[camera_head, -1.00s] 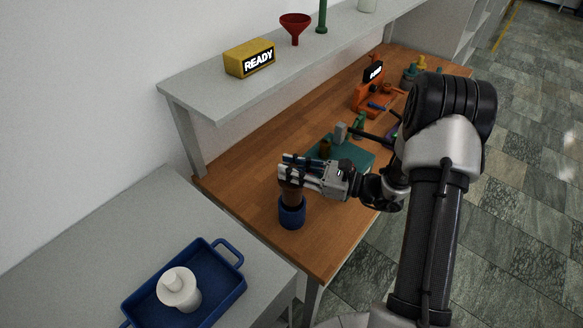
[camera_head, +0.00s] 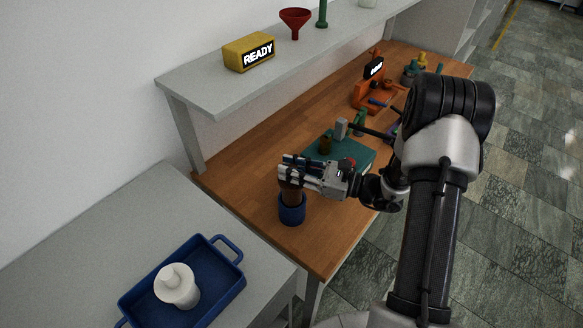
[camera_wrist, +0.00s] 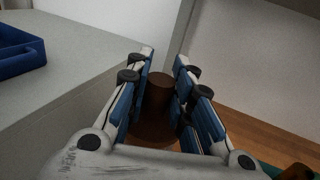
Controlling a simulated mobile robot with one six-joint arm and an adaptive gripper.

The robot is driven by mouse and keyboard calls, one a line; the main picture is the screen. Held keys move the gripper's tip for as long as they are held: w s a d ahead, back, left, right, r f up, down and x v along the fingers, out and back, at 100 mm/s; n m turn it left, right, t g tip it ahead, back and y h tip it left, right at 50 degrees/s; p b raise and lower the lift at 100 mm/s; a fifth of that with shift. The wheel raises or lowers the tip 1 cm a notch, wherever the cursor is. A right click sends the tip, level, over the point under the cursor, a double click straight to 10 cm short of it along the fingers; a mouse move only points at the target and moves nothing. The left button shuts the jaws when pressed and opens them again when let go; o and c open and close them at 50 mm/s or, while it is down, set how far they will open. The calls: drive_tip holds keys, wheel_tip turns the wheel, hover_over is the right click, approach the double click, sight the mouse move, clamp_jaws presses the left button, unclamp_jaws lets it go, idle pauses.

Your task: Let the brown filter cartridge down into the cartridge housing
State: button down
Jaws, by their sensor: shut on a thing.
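The brown filter cartridge (camera_head: 291,193) stands upright, its lower part inside the round blue cartridge housing (camera_head: 292,212) near the left end of the wooden bench. How deep it sits is hidden by the housing wall. My gripper (camera_head: 286,173) reaches in from the right and is shut on the cartridge's upper part, above the housing rim. In the wrist view the cartridge (camera_wrist: 159,95) shows between the two blue-padded fingers, with a narrow top and a wider brown part below. The housing is not visible in the wrist view.
A grey side table at left holds a blue tray (camera_head: 226,294) with a white bottle (camera_head: 176,287). A grey shelf (camera_head: 200,95) runs above the bench with a yellow READY box (camera_head: 249,53) and a red funnel (camera_head: 295,22). A teal press base (camera_head: 352,152) stands behind my gripper.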

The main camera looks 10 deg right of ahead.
drive_tip(key=shift+f+b, duration=2.95)
drive_tip(key=shift+f, duration=1.2)
drive_tip(key=c, duration=1.3)
unclamp_jaws()
drive_tip(key=shift+r, duration=0.1)
drive_tip(key=v, duration=1.2)
